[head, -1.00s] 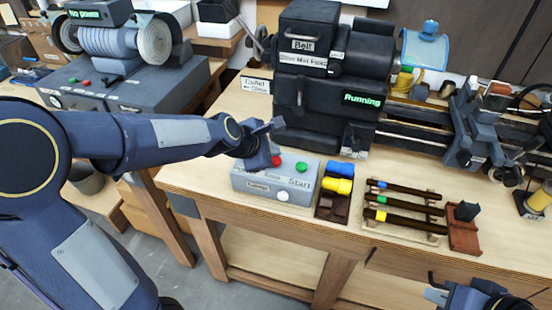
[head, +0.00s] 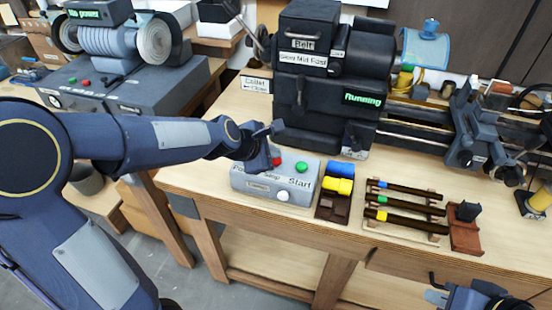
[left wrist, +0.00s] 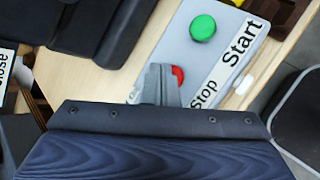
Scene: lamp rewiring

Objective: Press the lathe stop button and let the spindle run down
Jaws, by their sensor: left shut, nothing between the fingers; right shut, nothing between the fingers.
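The grey control box (head: 258,187) stands at the front of the bench. Its red stop button (head: 277,161) is partly hidden by my left gripper; the red also shows in the left wrist view (left wrist: 178,76), beside the "Stop" label. The green start button (head: 302,167) also shows in the left wrist view (left wrist: 203,27). My left gripper (left wrist: 160,84) is shut and empty, its tips at the red button; I cannot tell whether they touch it. The lathe (head: 318,110) shows a green "Running" sign (head: 362,100). My right gripper (head: 437,297) is shut and empty at the bottom right, partly out of frame.
Blue and yellow blocks (head: 340,186) lie in a tray right of the box. A rack of dark rods (head: 405,208) and a reddish-brown stand (head: 466,228) are further right. A bench grinder (head: 110,50) stands at the left, with a "No power" sign.

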